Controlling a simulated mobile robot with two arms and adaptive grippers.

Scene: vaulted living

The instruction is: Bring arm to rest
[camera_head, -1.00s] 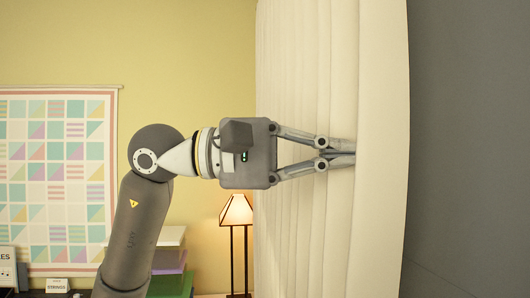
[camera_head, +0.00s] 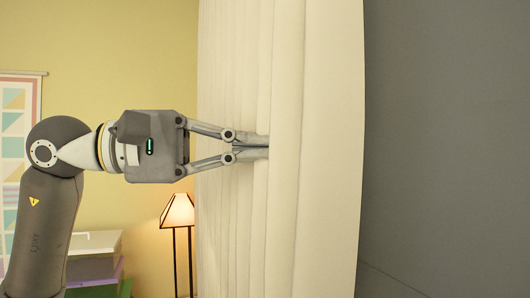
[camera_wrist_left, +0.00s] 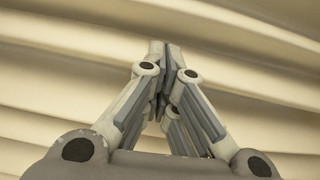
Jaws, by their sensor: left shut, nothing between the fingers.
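My left gripper (camera_head: 262,147) is shut, with its fingertips together and nothing between them. Its arm comes in from the left of the head view and the fingers point right. It shows in front of a cream curtain (camera_head: 315,150); I cannot tell whether the tips touch the cloth. In the left wrist view, the gripper (camera_wrist_left: 157,50) is also shut, with the curtain's folds (camera_wrist_left: 260,50) filling the background. My right gripper is not in view.
A lit lamp (camera_head: 178,212) stands beside the curtain's left edge. Stacked boxes (camera_head: 92,262) are at lower left, and a patterned wall hanging (camera_head: 14,130) is at far left. A plain grey wall (camera_head: 450,150) fills the right side.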

